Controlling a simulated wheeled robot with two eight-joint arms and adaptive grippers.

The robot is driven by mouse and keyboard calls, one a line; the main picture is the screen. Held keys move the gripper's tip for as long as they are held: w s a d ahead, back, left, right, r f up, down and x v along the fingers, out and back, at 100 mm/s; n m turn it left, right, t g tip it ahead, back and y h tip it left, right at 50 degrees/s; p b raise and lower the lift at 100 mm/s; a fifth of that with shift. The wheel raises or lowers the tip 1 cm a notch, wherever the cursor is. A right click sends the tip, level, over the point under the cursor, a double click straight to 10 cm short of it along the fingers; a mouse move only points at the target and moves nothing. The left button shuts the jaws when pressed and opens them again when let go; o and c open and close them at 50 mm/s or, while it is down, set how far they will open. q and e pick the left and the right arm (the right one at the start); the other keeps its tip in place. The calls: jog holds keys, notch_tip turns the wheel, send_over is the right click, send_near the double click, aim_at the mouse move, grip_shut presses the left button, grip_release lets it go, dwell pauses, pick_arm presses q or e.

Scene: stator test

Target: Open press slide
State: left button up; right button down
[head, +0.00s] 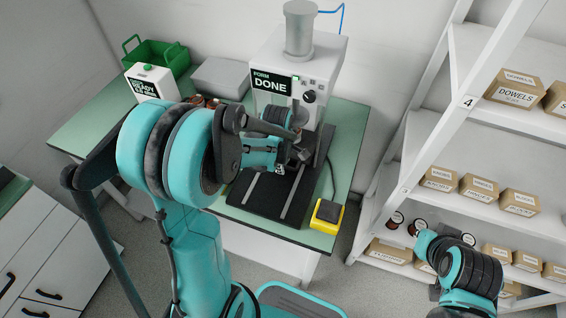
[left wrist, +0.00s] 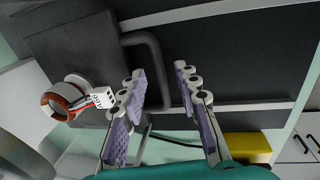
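The press (head: 300,70) is a white machine with a sign reading "FORM DONE". Its dark slide (head: 265,195) with two light rails lies in front of it on the green bench. In the left wrist view, a dark plate (left wrist: 75,55) carries a grey U-shaped handle (left wrist: 143,37). My left gripper (head: 288,153) is at the press front. Its fingers (left wrist: 160,76) are open, with part of the handle between or just beyond them; contact cannot be told. My right gripper is hidden or outside the views.
A yellow box with a dark top (head: 327,213) stands at the bench's front right corner. A shelf (head: 420,150) with cardboard boxes is on the right.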

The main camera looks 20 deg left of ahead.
pick_arm(q)
grip_shut()
jog(key=s, duration=0.6)
jog(key=s+p, duration=0.1)
jog(key=s, duration=0.5)
jog(key=s+d, duration=0.1)
jog(key=s, duration=0.5)
jog(key=shift+s+p, duration=0.2)
jog(key=shift+p, duration=0.15)
grip_release()
notch_tip(320, 180, up, 12)
jog(key=s, duration=0.2)
